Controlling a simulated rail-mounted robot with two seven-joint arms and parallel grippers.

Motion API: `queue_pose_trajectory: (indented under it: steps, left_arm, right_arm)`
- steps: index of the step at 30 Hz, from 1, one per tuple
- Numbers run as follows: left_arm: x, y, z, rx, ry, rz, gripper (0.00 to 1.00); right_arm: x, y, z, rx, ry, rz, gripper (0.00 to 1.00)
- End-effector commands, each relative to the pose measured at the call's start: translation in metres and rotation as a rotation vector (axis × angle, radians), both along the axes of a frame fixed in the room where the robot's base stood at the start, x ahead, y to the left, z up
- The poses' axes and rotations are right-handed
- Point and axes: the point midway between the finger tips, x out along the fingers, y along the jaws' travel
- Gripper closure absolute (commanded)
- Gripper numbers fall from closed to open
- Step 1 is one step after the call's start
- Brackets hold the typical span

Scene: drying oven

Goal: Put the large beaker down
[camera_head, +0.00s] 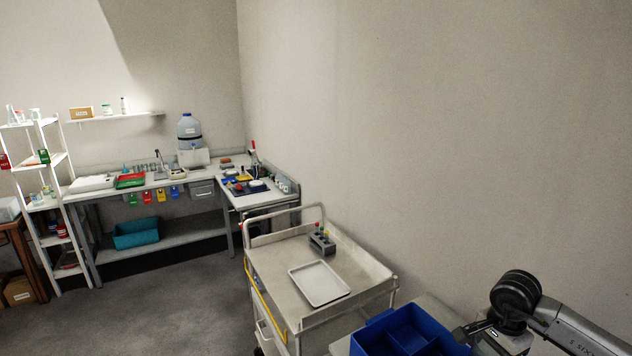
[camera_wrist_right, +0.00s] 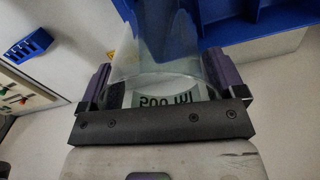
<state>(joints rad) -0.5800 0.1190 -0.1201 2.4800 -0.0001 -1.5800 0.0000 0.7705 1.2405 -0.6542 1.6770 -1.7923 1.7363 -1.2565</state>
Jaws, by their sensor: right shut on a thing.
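The large beaker (camera_wrist_right: 160,70) is clear glass with a label reading 500 ml, seen in the right wrist view. My right gripper (camera_wrist_right: 165,92) is shut on it, one finger on each side. In the head view my right arm comes in at the lower right, and its gripper (camera_head: 484,328) is at the bottom edge beside the blue divided bin (camera_head: 375,340). The beaker cannot be made out clearly there. The beaker's far end overlaps blue plastic in the wrist view; I cannot tell whether they touch. My left gripper is not in view.
A white cart (camera_head: 272,262) carries a shallow tray (camera_head: 320,284) and a grey rack (camera_head: 322,243). In the wrist view, a pale appliance with coloured buttons (camera_wrist_right: 22,98) and a small blue rack (camera_wrist_right: 30,46) are at left. Pale surface lies to the right.

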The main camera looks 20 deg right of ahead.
Motion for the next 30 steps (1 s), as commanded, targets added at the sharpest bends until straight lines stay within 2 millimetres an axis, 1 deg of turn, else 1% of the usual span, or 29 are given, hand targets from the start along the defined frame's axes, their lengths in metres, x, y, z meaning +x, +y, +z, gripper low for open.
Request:
queue_pose_trajectory:
  steps: [1, 3, 8, 11, 13, 14, 15, 21, 24, 28, 30]
  left_arm:
    - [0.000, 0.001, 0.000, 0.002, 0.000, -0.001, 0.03]
    - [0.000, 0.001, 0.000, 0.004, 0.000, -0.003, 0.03]
    - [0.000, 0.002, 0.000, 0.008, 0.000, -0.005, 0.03]
    - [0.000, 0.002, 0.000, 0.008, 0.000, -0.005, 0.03]
    - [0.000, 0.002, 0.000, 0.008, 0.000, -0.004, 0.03]
    - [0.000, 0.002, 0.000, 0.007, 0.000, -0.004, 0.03]
    - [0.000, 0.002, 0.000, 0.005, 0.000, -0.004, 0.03]
    - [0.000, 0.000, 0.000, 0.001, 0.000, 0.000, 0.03]
    - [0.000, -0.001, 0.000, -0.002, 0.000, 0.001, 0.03]
    - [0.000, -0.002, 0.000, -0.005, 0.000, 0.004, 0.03]
    - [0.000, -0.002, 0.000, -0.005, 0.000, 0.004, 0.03]
  right_arm:
    - [-0.001, 0.009, -0.003, 0.001, -0.001, 0.117, 0.39]
    - [-0.001, 0.021, -0.006, 0.001, -0.002, 0.283, 0.39]
    - [-0.001, 0.053, -0.013, 0.003, -0.003, 0.640, 0.39]
    - [0.000, 0.081, -0.017, 0.002, -0.004, 0.868, 0.39]
    - [0.000, 0.112, -0.019, 0.003, -0.007, 1.052, 0.39]
    - [0.001, 0.127, -0.019, 0.003, -0.008, 1.115, 0.39]
    - [0.001, 0.145, -0.018, 0.003, -0.008, 1.175, 0.39]
    - [0.003, 0.233, -0.007, 0.000, -0.009, 1.397, 0.39]
    - [0.005, 0.266, 0.002, -0.001, -0.007, 1.479, 0.39]
    - [0.010, 0.298, 0.017, -0.002, -0.006, 1.548, 0.39]
    - [0.014, 0.312, 0.029, -0.002, -0.006, 1.574, 0.39]
